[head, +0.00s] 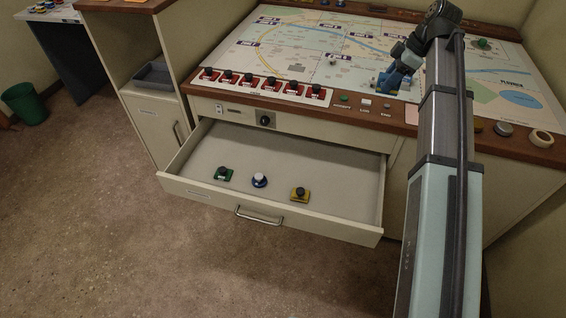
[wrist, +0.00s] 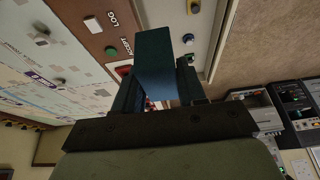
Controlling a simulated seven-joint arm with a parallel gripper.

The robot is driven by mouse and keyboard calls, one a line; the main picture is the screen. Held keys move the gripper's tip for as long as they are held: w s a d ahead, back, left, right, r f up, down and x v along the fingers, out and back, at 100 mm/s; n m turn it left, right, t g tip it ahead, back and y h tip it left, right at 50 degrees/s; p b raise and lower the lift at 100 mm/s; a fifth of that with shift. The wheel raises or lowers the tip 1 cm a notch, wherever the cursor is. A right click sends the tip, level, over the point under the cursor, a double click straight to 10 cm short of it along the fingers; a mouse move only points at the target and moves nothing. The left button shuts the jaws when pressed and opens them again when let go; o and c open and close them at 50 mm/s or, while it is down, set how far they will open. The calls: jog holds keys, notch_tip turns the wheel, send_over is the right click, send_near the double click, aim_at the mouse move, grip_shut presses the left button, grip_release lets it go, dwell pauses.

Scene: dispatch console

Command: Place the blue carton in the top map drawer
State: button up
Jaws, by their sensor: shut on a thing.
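The blue carton (wrist: 155,62) is gripped between the two fingers of my gripper (wrist: 157,88) in the wrist view. In the head view my gripper (head: 396,78) is over the console's map top near its front edge, with a small blue shape at its end; the arm partly hides it. The top map drawer (head: 310,208) is pulled open below and to the left of my gripper. Three small pieces lie in it: one on a green base (head: 223,174), one on a blue base (head: 259,181), one on a yellow base (head: 299,194).
The drawer's back and right side are bare. A grey tray (head: 154,75) sits on the left shelf.

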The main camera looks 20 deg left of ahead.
jog(key=s, duration=0.4)
jog(key=shift+w+d+f, duration=0.1)
jog(key=shift+d+f, duration=0.05)
jog(key=shift+f, duration=6.85)
jog(key=shift+w+d+f, duration=0.1)
jog(key=shift+f, duration=6.95)
jog(key=shift+w+d+f, duration=0.1)
jog(key=shift+d+f, duration=0.05)
jog(key=shift+f, duration=6.85)
jog(key=shift+f, duration=0.1)
jog(key=o, duration=1.1)
jog(key=v, duration=1.2)
